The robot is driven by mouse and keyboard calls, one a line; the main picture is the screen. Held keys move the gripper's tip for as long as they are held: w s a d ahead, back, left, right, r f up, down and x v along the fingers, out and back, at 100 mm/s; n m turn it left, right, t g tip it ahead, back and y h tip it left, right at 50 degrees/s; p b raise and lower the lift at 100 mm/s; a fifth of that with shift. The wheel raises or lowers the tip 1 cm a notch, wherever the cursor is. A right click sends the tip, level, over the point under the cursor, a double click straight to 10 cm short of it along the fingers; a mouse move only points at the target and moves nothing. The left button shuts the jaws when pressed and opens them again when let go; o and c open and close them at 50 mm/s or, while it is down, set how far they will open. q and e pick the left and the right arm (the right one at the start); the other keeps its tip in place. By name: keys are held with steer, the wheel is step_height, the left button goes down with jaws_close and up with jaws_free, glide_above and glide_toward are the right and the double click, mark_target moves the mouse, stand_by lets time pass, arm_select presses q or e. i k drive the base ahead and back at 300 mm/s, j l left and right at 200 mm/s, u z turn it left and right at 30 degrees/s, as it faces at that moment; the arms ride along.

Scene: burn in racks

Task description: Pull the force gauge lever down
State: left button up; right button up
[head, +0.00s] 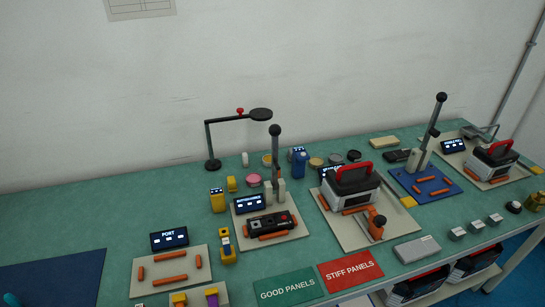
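A lever with a black ball knob (275,131) stands upright at the middle station, behind a black handheld device (269,223) with orange strips beside it. A small dark display (249,203) with lit text, too small to read surely, stands to its left. A second lever with a black ball knob (440,98) rises at the right, leaning slightly right, over a blue plate with orange strips (424,184). I cannot tell from the labels which lever belongs to the force gauge. Both levers are up. Neither of my grippers is in view.
A lamp-like stand (209,140) is behind the middle station. A black unit with a red handle (352,184) and an orange clamp (376,222) stand between the levers. A green sign (287,290) and a red sign (350,270) lie in front. The table's back left is clear.

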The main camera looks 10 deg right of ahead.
mark_target(274, 129)
steer(key=k+l+u, duration=0.1)
steer(key=l+u, duration=0.25)
steer(key=k+l+u, duration=0.1)
steer(key=l+u, duration=0.3)
steer(key=k+l+u, duration=0.15)
steer(key=u, duration=0.2)
